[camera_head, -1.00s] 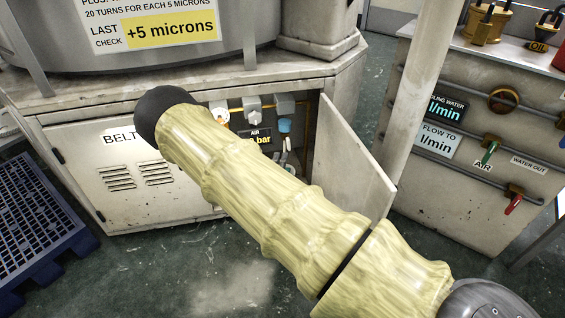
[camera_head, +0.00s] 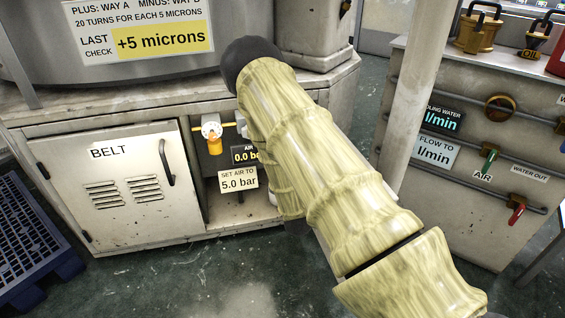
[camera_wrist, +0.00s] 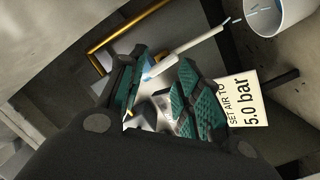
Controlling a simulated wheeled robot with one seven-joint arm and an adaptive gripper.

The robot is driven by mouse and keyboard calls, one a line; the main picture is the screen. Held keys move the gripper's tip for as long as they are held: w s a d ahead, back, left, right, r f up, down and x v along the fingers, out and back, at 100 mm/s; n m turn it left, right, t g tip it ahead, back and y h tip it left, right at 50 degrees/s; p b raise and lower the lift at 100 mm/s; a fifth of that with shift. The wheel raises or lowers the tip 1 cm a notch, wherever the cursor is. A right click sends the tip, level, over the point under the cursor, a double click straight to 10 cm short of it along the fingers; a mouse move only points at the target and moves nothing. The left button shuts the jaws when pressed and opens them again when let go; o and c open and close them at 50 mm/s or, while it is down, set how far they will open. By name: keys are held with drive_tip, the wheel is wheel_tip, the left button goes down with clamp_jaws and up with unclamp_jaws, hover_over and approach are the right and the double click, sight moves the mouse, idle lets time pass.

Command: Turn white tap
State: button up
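In the head view my arm hides the gripper and this tap inside the open cabinet.
A "SET AIR TO 5.0 bar" label (camera_head: 238,181) hangs at the cabinet opening, also beside the right finger in the wrist view (camera_wrist: 243,98). The belt door (camera_head: 120,188) is shut.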

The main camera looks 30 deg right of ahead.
drive_tip(key=shift+w+d+r+m+t+y+b, duration=0.25)
drive_tip(key=shift+w+d+m+y+b, duration=0.2)
drive_tip(key=shift+w+m+b, duration=0.9)
drive_tip(key=shift+w+d+r+m+t+y+b, duration=0.4)
drive_tip(key=shift+w+b, duration=0.7)
drive_tip(key=shift+w, duration=0.6)
drive_tip(key=shift+w+d+r+m+t+y+b, duration=0.15)
drive_tip(key=shift+w+d+m+y+b, duration=0.3)
drive_tip(key=shift+w+m+b, duration=0.9)
drive_tip(key=shift+w+n, duration=0.2)
drive_tip(key=shift+n, duration=0.1)
clamp_jaws()
